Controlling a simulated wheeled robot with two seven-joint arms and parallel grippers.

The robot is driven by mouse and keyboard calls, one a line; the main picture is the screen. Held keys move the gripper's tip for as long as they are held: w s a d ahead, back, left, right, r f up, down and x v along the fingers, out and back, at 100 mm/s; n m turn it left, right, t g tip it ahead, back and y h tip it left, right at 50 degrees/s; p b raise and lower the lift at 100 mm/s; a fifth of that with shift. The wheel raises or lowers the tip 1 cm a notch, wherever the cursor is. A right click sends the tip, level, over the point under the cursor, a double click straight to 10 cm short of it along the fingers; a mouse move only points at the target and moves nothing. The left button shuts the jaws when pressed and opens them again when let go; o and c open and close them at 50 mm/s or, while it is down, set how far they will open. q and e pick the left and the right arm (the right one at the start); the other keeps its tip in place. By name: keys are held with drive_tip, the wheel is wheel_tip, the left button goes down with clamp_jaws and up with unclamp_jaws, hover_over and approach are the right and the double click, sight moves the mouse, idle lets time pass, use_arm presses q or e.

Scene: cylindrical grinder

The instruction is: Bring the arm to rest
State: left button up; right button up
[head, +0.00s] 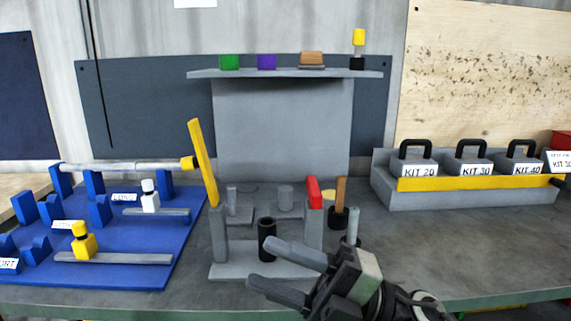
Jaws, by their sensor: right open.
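My right gripper (259,263) comes in from the lower right, its two dark fingers spread apart and pointing left. Nothing shows between them. The fingers are in front of the grey fixture (225,271) on the bench, near a black cylinder (267,240) standing on it; I cannot tell whether they touch. My left gripper is out of the picture.
A yellow bar (203,162) leans up from the fixture's left post. A blue board (150,250) with a long rod (125,167) lies left. Kit blocks (474,157) stand in a rack (440,200) at right. The bench (460,250) in front of the rack is clear.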

drive_tip(key=w+d+f+m+t+h, duration=0.2)
drive_tip(key=d+f+m+t+h, duration=0.5)
drive_tip(key=m, duration=0.5)
drive_tip(key=w+d+f+m+t+h, duration=0.2)
drive_tip(key=f+m+t+h, duration=0.25)
drive_tip(key=m+t, duration=0.65)
drive_tip(key=s+d+f+m+g+h, duration=0.2)
drive_tip(key=s+f+m+g+h, duration=0.2)
drive_tip(key=f, duration=0.6)
drive_tip(key=s+d+f+m+g+h+p, duration=0.1)
drive_tip(key=s+d+f+m+g+h, duration=0.2)
drive_tip(key=s+f, duration=0.6)
drive_tip(key=shift+d+f+m+g+h, duration=0.35)
drive_tip(key=shift+f+m+g, duration=0.25)
drive_tip(key=shift+m+g, duration=0.6)
